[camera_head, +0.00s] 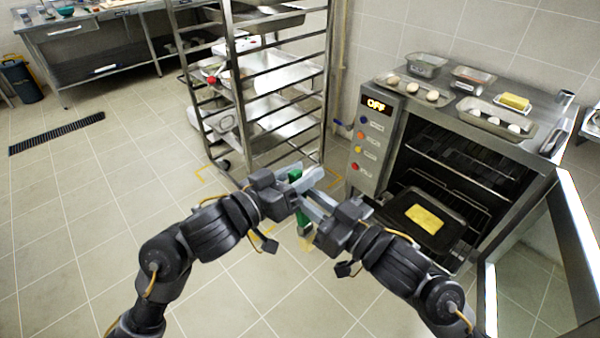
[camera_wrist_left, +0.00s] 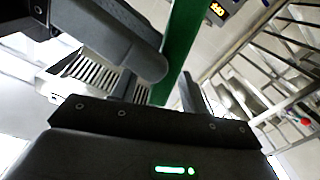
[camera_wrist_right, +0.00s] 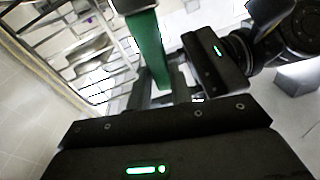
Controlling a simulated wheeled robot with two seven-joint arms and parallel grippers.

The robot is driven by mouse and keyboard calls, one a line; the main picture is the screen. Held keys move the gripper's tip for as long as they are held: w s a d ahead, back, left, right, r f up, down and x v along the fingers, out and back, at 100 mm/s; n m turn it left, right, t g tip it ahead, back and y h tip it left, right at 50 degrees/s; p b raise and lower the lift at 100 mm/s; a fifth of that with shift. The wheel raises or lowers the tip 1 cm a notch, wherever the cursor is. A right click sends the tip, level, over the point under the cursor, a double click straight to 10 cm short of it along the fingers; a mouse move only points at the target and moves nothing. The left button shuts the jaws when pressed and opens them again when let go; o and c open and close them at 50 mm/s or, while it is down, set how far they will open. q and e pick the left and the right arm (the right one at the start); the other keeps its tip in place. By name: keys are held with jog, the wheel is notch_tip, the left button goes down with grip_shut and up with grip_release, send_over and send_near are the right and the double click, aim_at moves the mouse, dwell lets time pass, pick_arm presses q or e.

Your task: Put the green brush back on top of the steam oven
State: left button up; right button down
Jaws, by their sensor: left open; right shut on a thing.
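The green brush (camera_head: 304,218) is upright between my two grippers in front of the rack; its green handle also shows in the left wrist view (camera_wrist_left: 182,42) and the right wrist view (camera_wrist_right: 149,50). My right gripper (camera_head: 311,199) is shut on the brush. My left gripper (camera_head: 303,180) is open, with its fingers close to the handle just above the right one; contact cannot be told. Grippers hide much of the brush. The steam oven (camera_head: 378,135) stands at the right, its display reading OFF and its door (camera_head: 545,245) open.
The oven top carries trays of buns (camera_head: 413,90), small containers (camera_head: 425,65) and a yellow block (camera_head: 514,101). A tray with a yellow slab (camera_head: 425,219) is inside the oven. A metal rack (camera_head: 235,90) stands behind the grippers.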

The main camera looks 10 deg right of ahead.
pick_arm(q)
grip_shut()
pick_arm(e)
jog(key=c, duration=1.2)
grip_release()
